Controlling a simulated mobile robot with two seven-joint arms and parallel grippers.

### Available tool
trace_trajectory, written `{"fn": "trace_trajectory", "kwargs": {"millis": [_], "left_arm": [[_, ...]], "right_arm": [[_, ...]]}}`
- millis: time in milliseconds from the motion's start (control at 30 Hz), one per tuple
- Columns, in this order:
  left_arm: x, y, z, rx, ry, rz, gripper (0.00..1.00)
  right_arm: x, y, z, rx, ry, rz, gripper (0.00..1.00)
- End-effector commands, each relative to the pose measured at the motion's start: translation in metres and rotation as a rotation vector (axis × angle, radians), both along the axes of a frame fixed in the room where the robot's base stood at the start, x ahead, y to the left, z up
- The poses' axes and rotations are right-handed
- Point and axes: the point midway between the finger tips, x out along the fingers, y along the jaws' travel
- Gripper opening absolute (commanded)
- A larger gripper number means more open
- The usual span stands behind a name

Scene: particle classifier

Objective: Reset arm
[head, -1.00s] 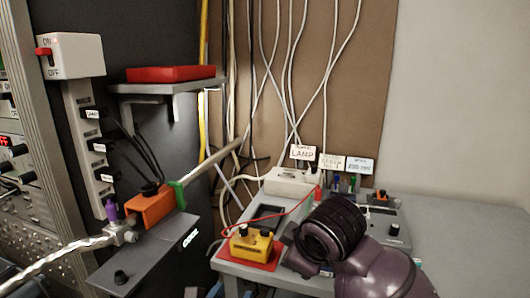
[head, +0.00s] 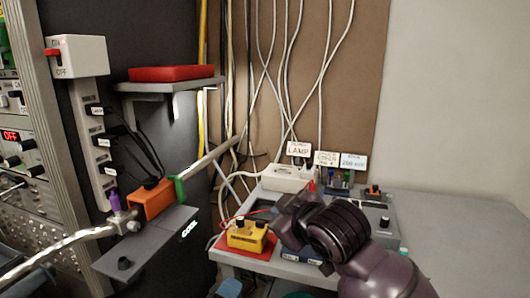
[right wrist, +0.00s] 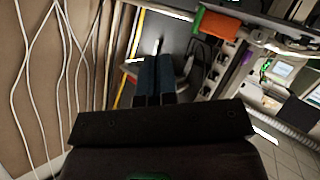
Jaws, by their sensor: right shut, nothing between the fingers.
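My right arm comes in from the lower right in the head view, over the grey table. Its dark purple hand and gripper (head: 288,224) point left, near the yellow box; the fingertips are hard to make out there. In the right wrist view the two dark blue fingers (right wrist: 153,78) are together, with nothing held between them. My left gripper is not in view.
A yellow box (head: 247,236) sits on a red mat on the grey table (head: 465,225). Left are an orange block (head: 152,200), a shelf with a red tray (head: 171,73) and an instrument rack (head: 22,160). White cables hang along the brown board (head: 345,90).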

Motion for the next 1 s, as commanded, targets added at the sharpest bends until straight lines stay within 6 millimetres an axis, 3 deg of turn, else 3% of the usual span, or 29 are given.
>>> {"fn": "trace_trajectory", "kwargs": {"millis": [233,467,767,1000], "left_arm": [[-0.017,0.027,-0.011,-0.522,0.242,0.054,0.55],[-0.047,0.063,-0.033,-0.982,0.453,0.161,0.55],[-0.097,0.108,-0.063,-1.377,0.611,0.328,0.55],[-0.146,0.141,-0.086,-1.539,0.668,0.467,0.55]], "right_arm": [[-0.004,-0.022,-0.006,0.185,-0.105,-0.052,0.0],[-0.026,-0.062,-0.041,0.321,-0.153,-0.136,0.0],[-0.078,-0.118,-0.105,0.398,-0.144,-0.263,0.0],[-0.14,-0.162,-0.161,0.401,-0.083,-0.377,0.0]]}}
